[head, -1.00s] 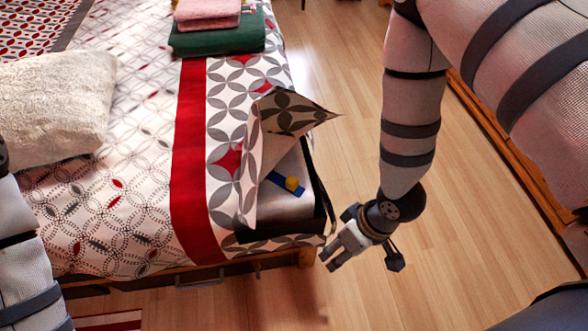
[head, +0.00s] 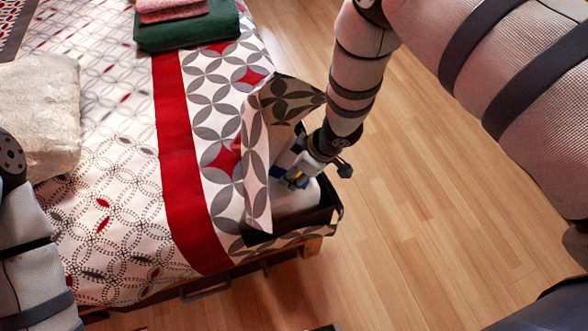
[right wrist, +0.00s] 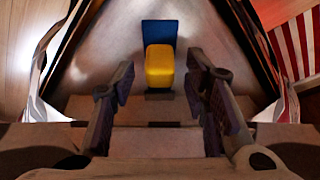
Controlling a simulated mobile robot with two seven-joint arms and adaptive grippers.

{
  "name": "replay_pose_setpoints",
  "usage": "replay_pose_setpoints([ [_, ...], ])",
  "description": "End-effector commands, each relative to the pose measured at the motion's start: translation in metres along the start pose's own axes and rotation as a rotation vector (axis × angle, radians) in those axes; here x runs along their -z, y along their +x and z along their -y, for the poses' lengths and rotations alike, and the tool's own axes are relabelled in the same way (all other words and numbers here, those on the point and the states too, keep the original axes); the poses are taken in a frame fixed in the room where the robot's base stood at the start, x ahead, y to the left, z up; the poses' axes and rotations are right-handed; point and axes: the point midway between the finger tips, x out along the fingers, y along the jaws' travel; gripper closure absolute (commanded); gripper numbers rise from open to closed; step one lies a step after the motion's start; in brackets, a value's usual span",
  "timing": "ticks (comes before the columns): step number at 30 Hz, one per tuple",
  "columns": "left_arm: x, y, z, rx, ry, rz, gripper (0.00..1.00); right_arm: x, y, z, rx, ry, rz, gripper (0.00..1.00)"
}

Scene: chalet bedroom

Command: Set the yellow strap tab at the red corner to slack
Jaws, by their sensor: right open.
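The yellow strap tab (head: 300,181) sits at the bed's near right corner, where the cover is folded back off the pale mattress corner (head: 290,200). In the right wrist view the yellow tab (right wrist: 159,66) lies on a blue strip (right wrist: 160,30), toward the strip's near end. My right gripper (head: 296,178) is over this corner, partly hiding the tab in the head view. In the right wrist view its two fingers (right wrist: 163,85) are open, one on each side and just short of the tab, with nothing between them. Only my left arm shows, not its gripper.
The folded-back cover flap (head: 258,165) stands up left of my right gripper. The red band (head: 180,150) runs along the cover. A green folded cloth (head: 187,28) and a white pillow (head: 40,110) lie on the bed. The wooden floor (head: 430,200) at right is clear.

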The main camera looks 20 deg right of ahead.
Motion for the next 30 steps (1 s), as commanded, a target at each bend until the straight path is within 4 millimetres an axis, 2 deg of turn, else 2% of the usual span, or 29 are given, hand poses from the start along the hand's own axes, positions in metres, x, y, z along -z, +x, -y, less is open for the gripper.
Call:
replay_pose_setpoints([
  [3, -0.001, 0.002, 0.0, 0.0, 0.0, 0.005, 0.6, 0.0, 0.007, 0.0, 0.0, 0.0, 0.0, 0.58],
  [10, 0.0, 0.001, 0.0, 0.0, 0.0, 0.003, 0.6, 0.001, 0.006, 0.0, -0.001, 0.001, -0.001, 0.61],
  [15, 0.0, 0.001, 0.0, 0.0, 0.001, 0.003, 0.6, 0.001, 0.006, 0.0, -0.001, 0.001, -0.001, 0.99],
  [21, -0.001, 0.003, 0.0, 0.001, 0.001, 0.007, 0.6, 0.002, 0.008, 0.0, 0.0, 0.001, -0.001, 1.0],
  [26, -0.008, 0.019, 0.001, 0.002, 0.001, 0.045, 0.6, 0.018, 0.019, 0.0, 0.003, 0.004, -0.001, 1.0],
  [30, -0.009, 0.02, 0.001, 0.003, 0.001, 0.049, 0.6, 0.026, 0.018, 0.0, -0.001, 0.0, -0.002, 1.0],
])
